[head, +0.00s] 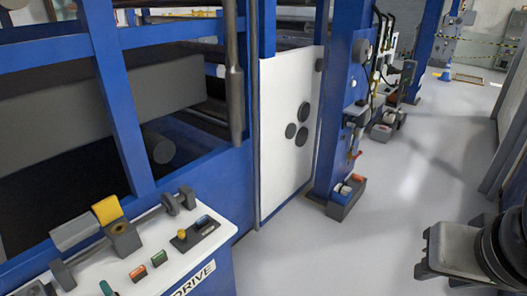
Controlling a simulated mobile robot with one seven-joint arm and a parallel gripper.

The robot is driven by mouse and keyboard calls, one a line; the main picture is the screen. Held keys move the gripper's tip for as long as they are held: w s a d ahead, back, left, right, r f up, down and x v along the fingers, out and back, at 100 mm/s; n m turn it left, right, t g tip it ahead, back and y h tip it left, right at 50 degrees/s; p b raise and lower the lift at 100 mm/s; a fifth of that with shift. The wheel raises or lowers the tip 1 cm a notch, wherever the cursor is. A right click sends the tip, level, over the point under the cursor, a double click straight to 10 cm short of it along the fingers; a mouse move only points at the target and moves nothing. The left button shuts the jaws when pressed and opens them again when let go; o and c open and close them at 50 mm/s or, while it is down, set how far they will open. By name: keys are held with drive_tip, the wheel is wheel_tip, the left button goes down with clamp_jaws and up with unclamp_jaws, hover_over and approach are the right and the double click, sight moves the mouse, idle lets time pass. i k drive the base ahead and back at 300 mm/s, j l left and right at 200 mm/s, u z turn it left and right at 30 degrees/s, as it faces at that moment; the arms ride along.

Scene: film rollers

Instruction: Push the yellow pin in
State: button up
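Two yellow parts show on the white-topped control panel (150,262) at lower left. One is a chunky yellow piece (107,209), tilted, at the upper end of a grey block (122,238) that has a round, dark-rimmed opening on top. The other is a small yellow knob (182,234) standing up from a dark base on the panel. I cannot tell from this view which one is the pin, or how deep either sits. My gripper is not clearly in view, and nothing is seen touching either yellow part.
A grey rod with levers (170,204) runs along the panel's back edge. Blue machine frames and rollers stand behind. A grey and black object (455,248) is at lower right. The floor (340,255) between is clear.

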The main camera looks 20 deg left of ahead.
sight(180, 233)
drive_tip(key=u, duration=1.8)
drive_tip(key=i+l+u, duration=0.2)
drive_tip(key=k+j+z, duration=0.2)
